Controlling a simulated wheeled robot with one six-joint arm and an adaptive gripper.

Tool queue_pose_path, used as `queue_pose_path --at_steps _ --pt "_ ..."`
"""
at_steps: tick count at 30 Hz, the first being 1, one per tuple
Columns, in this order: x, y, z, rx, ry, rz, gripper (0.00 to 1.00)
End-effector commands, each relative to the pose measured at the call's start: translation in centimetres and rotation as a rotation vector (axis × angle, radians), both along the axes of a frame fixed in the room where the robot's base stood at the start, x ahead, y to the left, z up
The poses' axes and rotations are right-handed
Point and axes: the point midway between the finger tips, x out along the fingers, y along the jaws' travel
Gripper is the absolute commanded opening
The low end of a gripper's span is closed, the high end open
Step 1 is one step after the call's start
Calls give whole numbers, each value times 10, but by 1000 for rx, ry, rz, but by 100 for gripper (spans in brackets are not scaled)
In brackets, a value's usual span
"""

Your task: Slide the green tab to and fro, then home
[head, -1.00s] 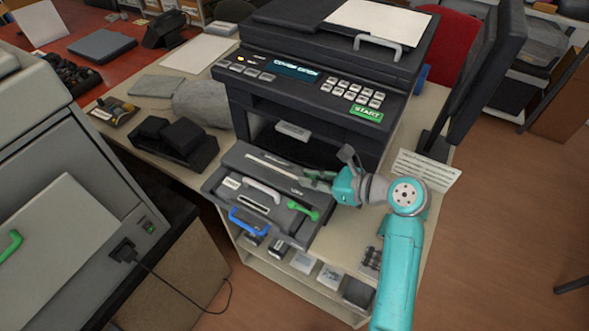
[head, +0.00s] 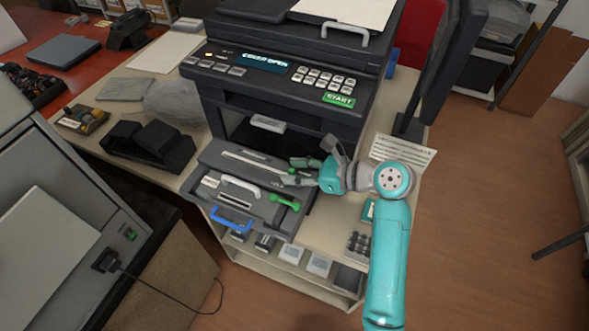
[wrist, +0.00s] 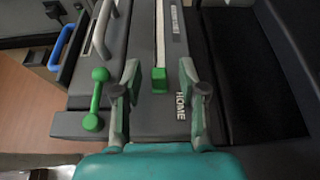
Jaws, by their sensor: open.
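The green tab (wrist: 159,80) is a small block on a pale slot strip (wrist: 160,35) in the grey drawer unit. It sits at the near end of the strip, beside the white word HOME (wrist: 181,106). My gripper (wrist: 159,72) is open, with one finger on each side of the tab and a visible gap to each. In the head view my gripper (head: 298,171) reaches over the right part of the pulled-out unit (head: 222,160), and I cannot make out the tab there.
A green dumbbell-shaped lever (head: 285,201), a white handle (head: 240,187) and a blue handle (head: 231,220) are on the same unit, left of my fingers. The printer (head: 290,100) stands behind; its display appears to read COVER OPEN. A monitor (head: 445,70) stands at right.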

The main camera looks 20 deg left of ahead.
Motion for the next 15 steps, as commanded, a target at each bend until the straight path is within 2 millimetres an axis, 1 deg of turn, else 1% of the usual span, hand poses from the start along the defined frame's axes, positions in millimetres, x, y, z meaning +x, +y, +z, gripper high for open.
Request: queue_pose_path --at_steps 5,12,15 --pt "-1 -27 11 1 -2 -5 42" --pt "-4 -71 29 1 -2 -5 42" --pt "-6 -86 35 0 -1 -5 42"
